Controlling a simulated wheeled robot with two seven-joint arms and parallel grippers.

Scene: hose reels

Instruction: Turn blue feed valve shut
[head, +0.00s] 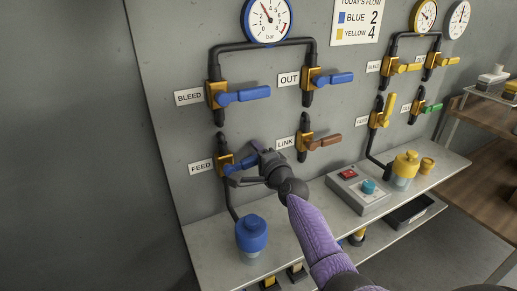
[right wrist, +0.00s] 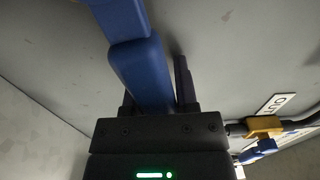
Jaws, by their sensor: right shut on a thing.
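The blue feed valve has an orange body (head: 225,164) on a dark pipe, right of the FEED label (head: 200,166). Its blue lever (head: 241,165) points right, roughly level and across the upright pipe. My right gripper (head: 258,162) is shut on the outer part of this lever, which hides the lever's end. In the right wrist view the blue lever (right wrist: 143,75) runs between the jaws of the gripper. My left gripper is not in view.
Blue BLEED (head: 248,94) and OUT (head: 336,78) levers sit above, and a brown LINK lever (head: 325,141) is close on the right. A blue-topped bottle (head: 251,234) and a control box (head: 357,190) stand on the shelf below. The grey panel left of the valve is bare.

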